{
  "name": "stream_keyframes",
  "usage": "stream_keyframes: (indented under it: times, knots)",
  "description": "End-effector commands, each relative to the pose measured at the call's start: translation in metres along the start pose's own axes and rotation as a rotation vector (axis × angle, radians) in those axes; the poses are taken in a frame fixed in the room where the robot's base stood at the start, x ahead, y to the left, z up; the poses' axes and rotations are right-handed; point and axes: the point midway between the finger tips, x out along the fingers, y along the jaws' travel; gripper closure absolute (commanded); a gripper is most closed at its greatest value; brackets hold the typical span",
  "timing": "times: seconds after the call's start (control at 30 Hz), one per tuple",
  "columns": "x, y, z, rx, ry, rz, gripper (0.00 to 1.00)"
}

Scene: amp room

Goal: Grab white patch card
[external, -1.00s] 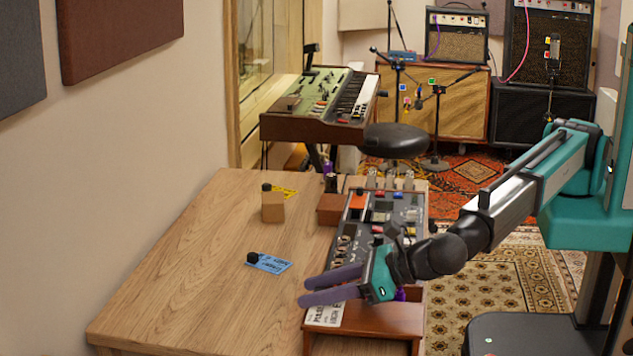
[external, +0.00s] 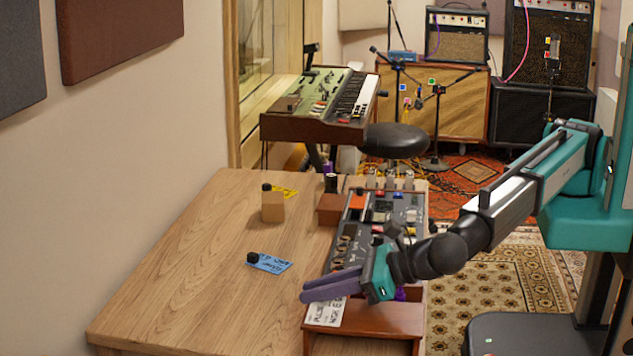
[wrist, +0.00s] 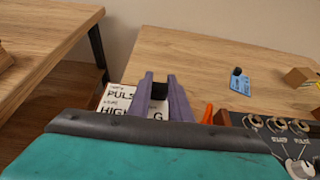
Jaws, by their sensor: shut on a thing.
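The white patch card (external: 325,313), with black lettering, is at the near right of the wooden table, by the brown wooden box. It also shows in the wrist view (wrist: 117,103), partly hidden behind my fingers. My gripper (external: 303,292) has its purple fingers close together over the card. In the wrist view, my fingertips (wrist: 160,77) close on a black knob (wrist: 158,91) at the card. Whether the card is lifted off the surface is hard to tell.
The table's left side is clear.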

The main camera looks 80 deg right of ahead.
Motion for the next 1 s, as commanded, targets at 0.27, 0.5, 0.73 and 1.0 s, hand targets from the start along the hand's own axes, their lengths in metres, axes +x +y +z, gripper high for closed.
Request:
stream_keyframes:
  times: [0.27,0.5,0.73,1.0]
  knots:
    - [-0.005,0.000,0.014,0.002,-0.001,0.000,1.00]
    - [-0.016,-0.003,0.031,0.001,0.001,0.000,1.00]
    - [-0.034,-0.021,0.025,0.000,0.001,0.000,1.00]
    - [-0.060,-0.046,0.018,0.000,0.000,0.000,1.00]
